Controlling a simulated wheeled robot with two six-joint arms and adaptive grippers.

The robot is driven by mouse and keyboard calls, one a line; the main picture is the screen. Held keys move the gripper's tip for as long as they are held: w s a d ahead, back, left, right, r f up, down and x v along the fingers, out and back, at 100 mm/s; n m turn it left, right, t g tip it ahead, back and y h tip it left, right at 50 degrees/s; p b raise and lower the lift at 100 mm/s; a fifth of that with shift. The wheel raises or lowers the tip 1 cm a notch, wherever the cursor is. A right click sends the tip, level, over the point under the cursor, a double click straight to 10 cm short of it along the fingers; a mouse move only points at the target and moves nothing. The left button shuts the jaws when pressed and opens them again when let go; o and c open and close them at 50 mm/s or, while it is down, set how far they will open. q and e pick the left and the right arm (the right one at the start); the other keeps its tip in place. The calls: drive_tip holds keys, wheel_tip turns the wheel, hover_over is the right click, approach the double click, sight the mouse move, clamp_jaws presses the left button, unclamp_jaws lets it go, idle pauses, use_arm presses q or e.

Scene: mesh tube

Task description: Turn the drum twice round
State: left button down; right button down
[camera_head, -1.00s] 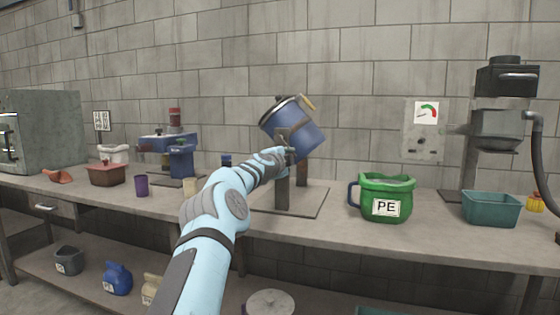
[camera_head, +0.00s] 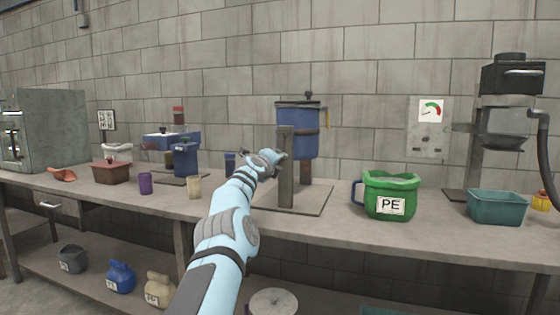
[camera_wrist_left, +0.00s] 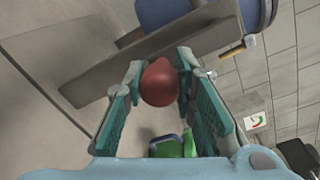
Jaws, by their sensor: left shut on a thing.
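The blue drum (camera_head: 308,145) hangs upright on its stand on the bench, with a dark lid (camera_head: 298,102) and a black knob on top. A grey post (camera_head: 286,185) of the stand covers part of it. My left gripper (camera_head: 270,157) is in front of the post, to its left. In the left wrist view the gripper (camera_wrist_left: 160,68) is shut on a round red handle knob (camera_wrist_left: 160,85), with its teal fingers on either side. The drum's blue side (camera_wrist_left: 165,12) shows at the top there. My right gripper is not in view.
A green PE tub (camera_head: 390,180) stands right of the stand, with a teal bin (camera_head: 496,207) beyond it. A beige cup (camera_head: 194,187) and a purple cup (camera_head: 145,183) stand to the left. A grey wall is behind.

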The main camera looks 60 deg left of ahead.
use_arm(q)
drive_tip(key=shift+a+f, duration=0.1)
idle(0.4)
drive_tip(key=c, duration=1.3)
unclamp_jaws()
drive_tip(key=shift+s, duration=0.15)
